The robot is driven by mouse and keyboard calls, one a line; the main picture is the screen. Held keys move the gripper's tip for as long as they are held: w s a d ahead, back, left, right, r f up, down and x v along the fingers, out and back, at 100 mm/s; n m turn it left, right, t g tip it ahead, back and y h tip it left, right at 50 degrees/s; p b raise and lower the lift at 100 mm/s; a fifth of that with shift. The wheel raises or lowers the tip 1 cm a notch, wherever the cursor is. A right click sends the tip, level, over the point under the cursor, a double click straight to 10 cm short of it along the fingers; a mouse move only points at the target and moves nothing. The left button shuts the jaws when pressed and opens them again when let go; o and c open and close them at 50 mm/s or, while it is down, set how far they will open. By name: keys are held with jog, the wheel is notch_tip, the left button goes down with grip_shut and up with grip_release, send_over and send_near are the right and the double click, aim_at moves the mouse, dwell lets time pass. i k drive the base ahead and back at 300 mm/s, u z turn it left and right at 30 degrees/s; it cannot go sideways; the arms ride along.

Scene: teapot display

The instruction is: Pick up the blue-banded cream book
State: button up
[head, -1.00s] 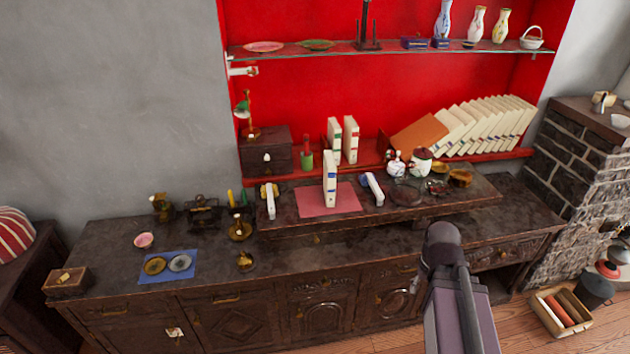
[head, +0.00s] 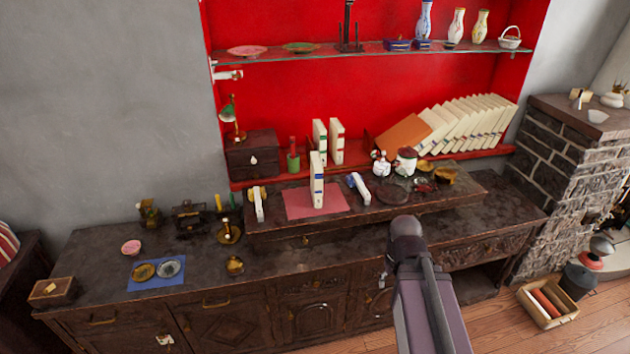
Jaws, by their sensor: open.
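The blue-banded cream book (head: 317,182) stands upright on a pinkish-red mat (head: 335,203) on the raised shelf of the dark wooden dresser. Behind it, two more cream books stand upright, one with green marks (head: 320,138) and one with red marks (head: 337,146). A white and blue object (head: 360,188) leans or lies just right of the mat. My arm comes up from the bottom right, and its dark rounded joint is in front of the dresser, right of and below the book. My gripper is not visible in the head view.
Small brass pieces and a blue mat (head: 157,284) with two round dishes occupy the dresser's left part. A white figurine (head: 381,165), a red-lidded jar (head: 406,160) and dishes stand right of the book. A glass shelf (head: 375,50) with vases hangs above.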

aim_at(316, 167)
jog(key=z, duration=0.05)
jog(key=i, duration=1)
jog(key=u, duration=0.05)
